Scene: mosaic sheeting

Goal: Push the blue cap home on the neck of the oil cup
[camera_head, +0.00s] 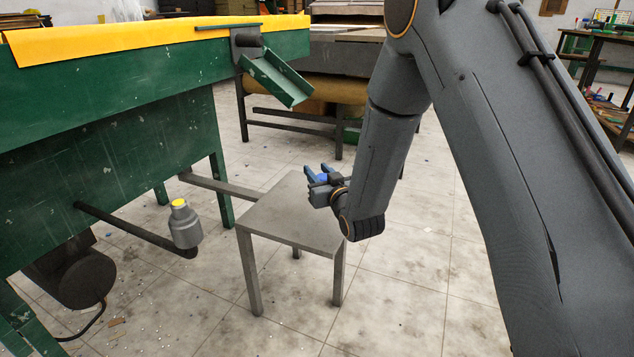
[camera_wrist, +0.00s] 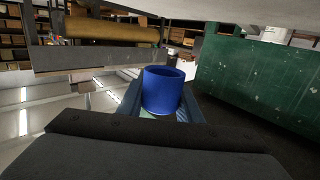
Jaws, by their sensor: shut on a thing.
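The oil cup (camera_head: 186,229) is a grey bottle-shaped cup standing on the end of a dark pipe beside the green machine, in the left part of the head view. Its neck (camera_head: 179,203) is yellow on top and bare. My gripper (camera_head: 318,173) is above the small grey table, well to the right of the cup in the picture. It is shut on the blue cap (camera_wrist: 162,91), a short blue cylinder seen between the fingers in the wrist view. In the head view the cap is small and partly hidden by the fingers.
The green machine (camera_head: 120,125) with a yellow sheet edge fills the left. A small grey table (camera_head: 290,220) with an empty top stands below my gripper, and a grey bar (camera_head: 215,187) is behind it. A green chute (camera_head: 275,80) juts out above.

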